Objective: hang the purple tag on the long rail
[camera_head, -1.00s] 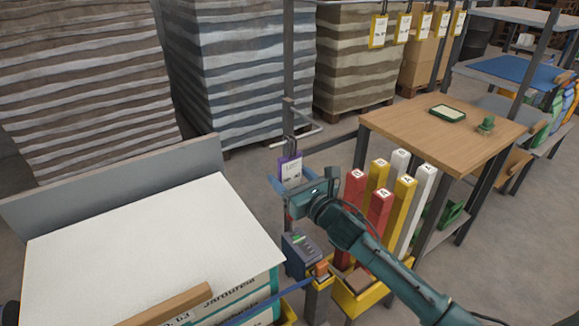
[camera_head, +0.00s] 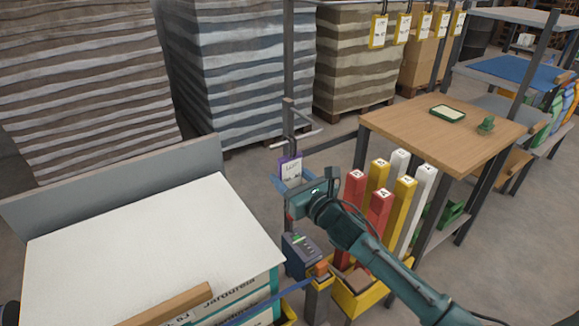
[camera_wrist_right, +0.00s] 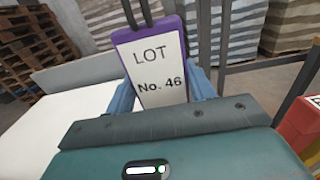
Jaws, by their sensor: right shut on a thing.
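The purple tag (camera_head: 290,168) has a white label and a dark hook on top. In the right wrist view the tag (camera_wrist_right: 150,65) reads "LOT No. 46". My right gripper (camera_head: 292,184) is shut on its lower part and holds it roughly upright. Light blue fingers show on both sides of the tag in the wrist view. A grey rail (camera_head: 308,134) sticks out from a post beside the tag's hook, and the hook overlaps it in the head view. I cannot tell whether the hook touches or goes over the rail. My left gripper is not in view.
The grey post (camera_head: 288,70) stands behind the tag. Several yellow tags (camera_head: 378,32) hang at the top. A wooden table (camera_head: 440,125) and upright red, yellow and white bars (camera_head: 379,210) stand to the right. A white-topped stack (camera_head: 150,250) is at the left.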

